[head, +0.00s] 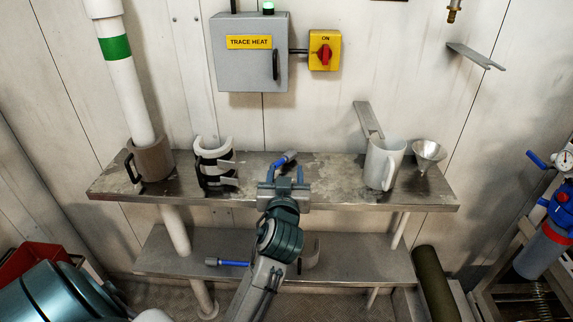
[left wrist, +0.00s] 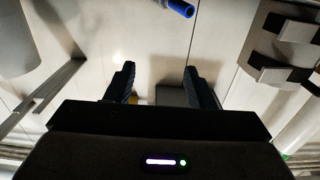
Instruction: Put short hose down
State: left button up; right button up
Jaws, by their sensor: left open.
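My right gripper is not in view.
A brown mug-like container (head: 152,161) and a clamp-like holder (head: 215,168) stand left on the upper shelf. A white jug (head: 384,164) and a funnel (head: 428,152) stand right. Another blue tube (head: 232,263) lies on the lower shelf (head: 175,260). A grey cabinet (head: 248,70) hangs above.

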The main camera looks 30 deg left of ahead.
pick_arm(q)
jog(key=shift+v, duration=2.8)
jog(key=s+d+f+m+g+h, duration=0.1)
jog(key=d+f+m+g+h, duration=0.15)
jog(key=f, duration=1.55)
jog(key=s+d+f+m+g+h, duration=0.1)
jog(key=f+m+g+h, duration=0.25)
jog(key=f, duration=1.35)
jog(key=s+a+f+g+h, duration=0.2)
jog(key=s+f+g, duration=0.5)
jog(key=s+f, duration=1.9)
jog(key=shift+a+f+m+g+b, duration=0.3)
jog(key=shift+f+g, duration=0.1)
jog(key=shift+f, duration=0.2)
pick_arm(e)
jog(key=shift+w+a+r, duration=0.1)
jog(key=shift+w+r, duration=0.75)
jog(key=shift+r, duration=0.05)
